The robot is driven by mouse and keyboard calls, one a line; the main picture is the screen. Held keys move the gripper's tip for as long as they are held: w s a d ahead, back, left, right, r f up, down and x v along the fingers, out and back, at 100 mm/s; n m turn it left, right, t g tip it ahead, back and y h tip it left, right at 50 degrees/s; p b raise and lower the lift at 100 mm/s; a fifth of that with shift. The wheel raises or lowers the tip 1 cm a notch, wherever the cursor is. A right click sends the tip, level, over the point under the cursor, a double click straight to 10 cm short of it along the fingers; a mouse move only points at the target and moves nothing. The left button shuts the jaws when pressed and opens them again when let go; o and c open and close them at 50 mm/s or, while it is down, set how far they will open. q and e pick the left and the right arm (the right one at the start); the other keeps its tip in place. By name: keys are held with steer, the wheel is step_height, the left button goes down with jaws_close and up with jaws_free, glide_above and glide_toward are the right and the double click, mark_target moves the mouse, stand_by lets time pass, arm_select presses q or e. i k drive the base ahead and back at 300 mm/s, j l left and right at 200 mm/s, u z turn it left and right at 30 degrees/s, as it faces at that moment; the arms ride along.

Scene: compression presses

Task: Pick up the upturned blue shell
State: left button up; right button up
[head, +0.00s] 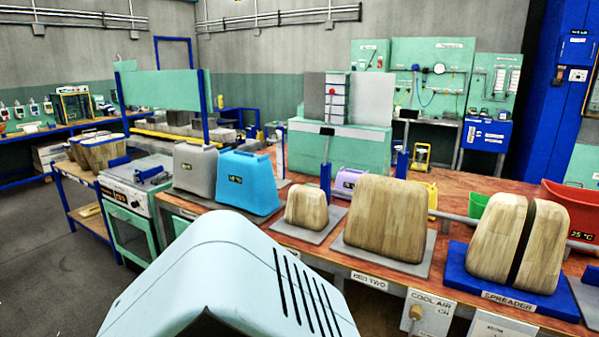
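The blue shell (248,183) stands on the wooden bench, left of the middle of the head view. Its wide end is down and its narrower, closed-looking end is up. A small dark label is on its front. A grey shell (195,170) of similar form stands just left of it. Neither of my grippers is in view, and nothing is seen touching the blue shell. Its inside is hidden.
A small wooden block (306,208) and a large wooden block (386,218) stand on grey plates right of the blue shell. A split wooden block (516,243) stands on the blue spreader base (475,271). A red bin (570,212) is at the right.

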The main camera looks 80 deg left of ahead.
mark_target(246, 181)
steer(key=u, duration=3.15)
